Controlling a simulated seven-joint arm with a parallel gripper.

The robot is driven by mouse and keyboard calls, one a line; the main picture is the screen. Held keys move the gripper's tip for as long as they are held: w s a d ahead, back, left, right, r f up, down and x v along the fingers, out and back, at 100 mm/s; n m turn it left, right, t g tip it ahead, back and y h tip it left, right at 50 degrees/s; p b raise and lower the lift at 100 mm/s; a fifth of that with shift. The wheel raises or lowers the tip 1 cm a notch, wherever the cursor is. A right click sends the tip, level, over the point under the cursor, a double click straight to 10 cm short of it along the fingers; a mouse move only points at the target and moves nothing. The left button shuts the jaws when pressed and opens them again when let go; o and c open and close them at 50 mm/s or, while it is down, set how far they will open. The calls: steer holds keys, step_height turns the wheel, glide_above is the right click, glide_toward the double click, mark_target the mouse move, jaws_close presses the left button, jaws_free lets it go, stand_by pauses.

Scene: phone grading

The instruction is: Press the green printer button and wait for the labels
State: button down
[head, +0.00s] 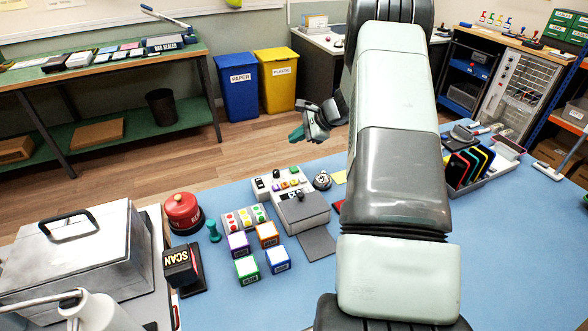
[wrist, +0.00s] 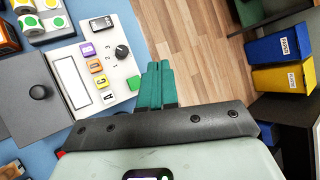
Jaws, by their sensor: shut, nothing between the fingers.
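The label printer (head: 305,207) is a grey and white box on the blue table, with a control panel (head: 280,183) at its far side. My gripper (head: 297,134) is raised beyond the printer in the head view. Its teal fingers (wrist: 158,85) are shut and empty, appearing to the right of the panel and apart from it.
A tray of red, yellow and green dot labels (head: 245,218) stands left of the printer. A phone rack (head: 468,165) stands right. Blue (head: 238,88) and yellow bins (head: 277,82) stand on the floor.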

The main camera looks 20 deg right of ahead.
mark_target(297, 170)
steer(key=shift+f, duration=4.25)
steer(key=shift+f, duration=0.15)
steer(key=shift+f, duration=0.3)
steer(key=shift+f, duration=0.5)
steer(key=shift+r, duration=0.9)
steer(key=shift+r, duration=0.1)
steer(key=shift+r, duration=2.45)
